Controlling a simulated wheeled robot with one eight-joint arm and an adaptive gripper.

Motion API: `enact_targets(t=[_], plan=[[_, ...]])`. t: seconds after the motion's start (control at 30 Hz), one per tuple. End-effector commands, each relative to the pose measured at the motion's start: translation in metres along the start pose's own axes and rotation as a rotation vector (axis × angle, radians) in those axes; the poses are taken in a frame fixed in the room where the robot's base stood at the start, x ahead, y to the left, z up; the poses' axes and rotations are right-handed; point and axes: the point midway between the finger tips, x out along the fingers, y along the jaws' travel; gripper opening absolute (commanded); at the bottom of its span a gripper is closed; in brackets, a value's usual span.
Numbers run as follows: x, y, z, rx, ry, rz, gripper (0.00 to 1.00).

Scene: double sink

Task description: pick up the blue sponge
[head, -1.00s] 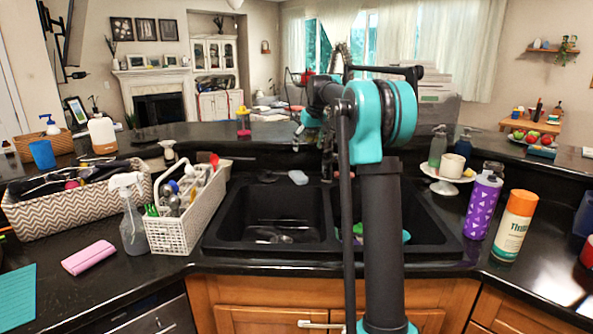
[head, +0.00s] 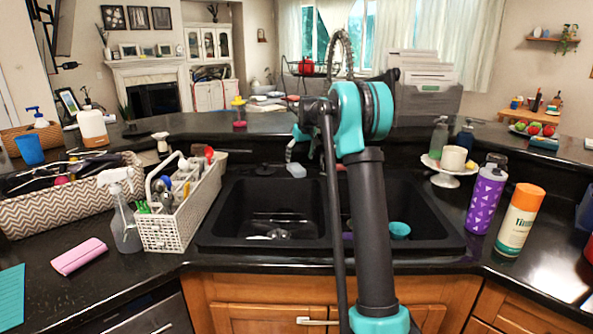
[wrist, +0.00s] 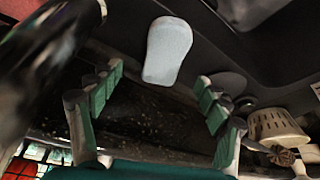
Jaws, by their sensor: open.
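The pale blue sponge (head: 296,170) lies on the black ledge behind the double sink, near the divider, in the head view. In the wrist view the sponge (wrist: 168,50) is a rounded pale block at the top centre, just beyond the fingertips. My gripper (wrist: 160,78) is open, with its green-padded fingers apart and nothing between them. The sponge lies ahead of the gap and is not touched. In the head view my arm hides most of my gripper, and one finger shows just above the sponge.
The sink (head: 270,207) holds dishes in its left basin and a teal cup (head: 400,230) in the right. A white caddy (head: 182,205) stands left of the sink. A cake stand (head: 445,175), purple bottle (head: 486,195) and orange-capped can (head: 519,222) stand right.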

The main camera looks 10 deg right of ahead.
Motion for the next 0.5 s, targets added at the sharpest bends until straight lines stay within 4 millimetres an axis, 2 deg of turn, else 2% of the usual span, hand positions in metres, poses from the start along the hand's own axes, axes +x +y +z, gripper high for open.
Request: enact_targets(t=[0.17, 0.5], plan=[[0.007, -0.001, 0.0, 0.0, 0.0, 0.0, 0.77], [0.051, -0.006, -0.001, 0.0, 0.0, 0.0, 0.77]])
